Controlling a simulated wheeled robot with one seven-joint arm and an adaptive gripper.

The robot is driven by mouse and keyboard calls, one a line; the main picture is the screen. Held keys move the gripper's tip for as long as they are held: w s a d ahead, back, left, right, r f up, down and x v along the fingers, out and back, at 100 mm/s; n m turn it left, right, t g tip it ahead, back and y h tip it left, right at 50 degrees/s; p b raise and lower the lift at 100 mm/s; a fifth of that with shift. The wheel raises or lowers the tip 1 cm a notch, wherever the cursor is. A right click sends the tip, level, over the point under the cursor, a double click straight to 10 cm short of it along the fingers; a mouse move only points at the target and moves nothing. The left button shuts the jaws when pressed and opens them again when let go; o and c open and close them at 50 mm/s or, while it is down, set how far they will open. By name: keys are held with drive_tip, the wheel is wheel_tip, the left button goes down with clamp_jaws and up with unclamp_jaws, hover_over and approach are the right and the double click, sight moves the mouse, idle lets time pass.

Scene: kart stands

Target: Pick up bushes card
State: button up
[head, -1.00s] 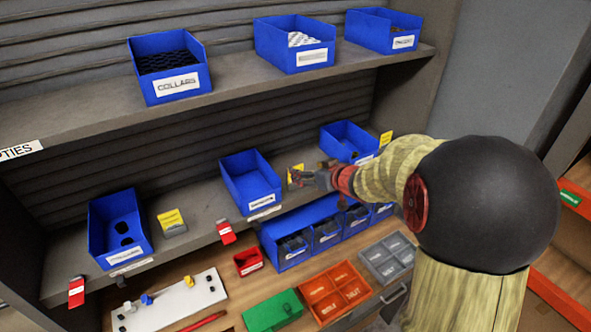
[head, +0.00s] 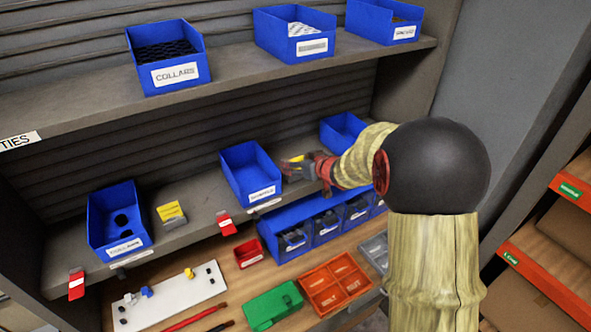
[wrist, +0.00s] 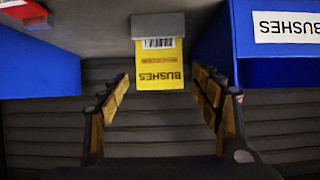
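The yellow bushes card (wrist: 160,75) sits in a small grey holder (wrist: 158,26), its print upside down in the wrist view. My gripper (wrist: 161,92) is open and empty, its fingers spread to the left and right of the card. The card appears lined up between them; contact cannot be told. In the head view, my gripper (head: 294,167) is over the middle shelf just right of the middle blue bin (head: 262,181). Yellow shows at the fingers there, but card and finger pads are hard to separate.
The wrist view shows a blue bin labelled BUSHES (wrist: 275,72) close on the right and another blue bin (wrist: 35,68) on the left. Another yellow card (head: 170,212) stands left on the shelf (head: 190,238). The upper shelf (head: 225,76) overhangs with several bins.

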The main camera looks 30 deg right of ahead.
drive_tip(key=c, duration=0.8)
drive_tip(key=shift+r, duration=0.1)
